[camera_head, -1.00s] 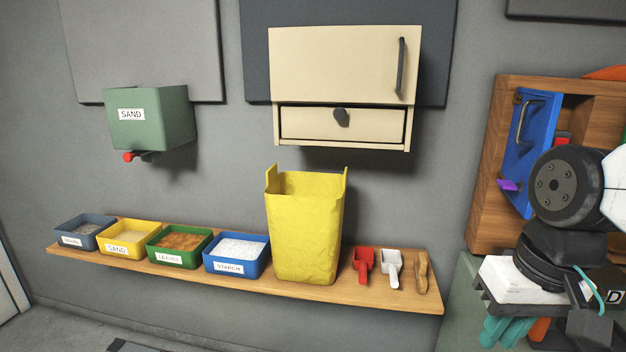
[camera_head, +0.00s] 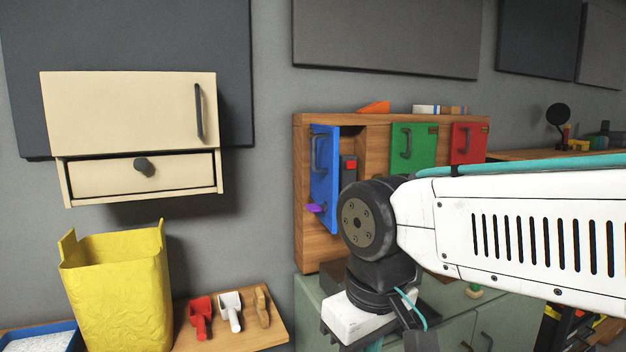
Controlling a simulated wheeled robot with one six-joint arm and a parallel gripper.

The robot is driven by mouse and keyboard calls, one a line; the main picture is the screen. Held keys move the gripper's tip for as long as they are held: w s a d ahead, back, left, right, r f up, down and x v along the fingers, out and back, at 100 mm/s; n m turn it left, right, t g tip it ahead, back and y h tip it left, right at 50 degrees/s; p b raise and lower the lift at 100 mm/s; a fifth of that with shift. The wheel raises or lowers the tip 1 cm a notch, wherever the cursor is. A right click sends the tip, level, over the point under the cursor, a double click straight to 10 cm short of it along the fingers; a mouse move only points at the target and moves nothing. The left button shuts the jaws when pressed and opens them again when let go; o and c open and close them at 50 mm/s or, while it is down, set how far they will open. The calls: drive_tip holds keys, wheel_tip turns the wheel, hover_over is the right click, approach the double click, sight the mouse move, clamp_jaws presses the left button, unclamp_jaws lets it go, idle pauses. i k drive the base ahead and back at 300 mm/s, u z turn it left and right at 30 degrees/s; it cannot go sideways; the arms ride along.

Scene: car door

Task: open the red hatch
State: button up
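The red hatch (camera_head: 467,143) is the rightmost door of the wooden cabinet (camera_head: 307,240). It looks closed and has a dark curved handle on its left side. My arm crosses in front of the cabinet and hides what lies below the hatch. My gripper is at the lower end of the arm near the bottom edge of the picture, left of and below the hatch. Its fingertips do not show clearly, and I cannot see whether it holds anything.
A blue door (camera_head: 322,165) stands open at the cabinet's left. A green door (camera_head: 413,148) beside the red hatch looks closed. A yellow bag (camera_head: 115,285) and scoops (camera_head: 201,315) stand on a shelf at left. A beige wall cabinet (camera_head: 120,110) hangs above.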

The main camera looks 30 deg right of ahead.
sight(468, 141)
drive_tip(key=z, duration=1.75)
drive_tip(key=k, duration=0.6)
drive_tip(key=z, duration=0.25)
drive_tip(key=i, duration=1.35)
drive_tip(key=u, duration=0.45)
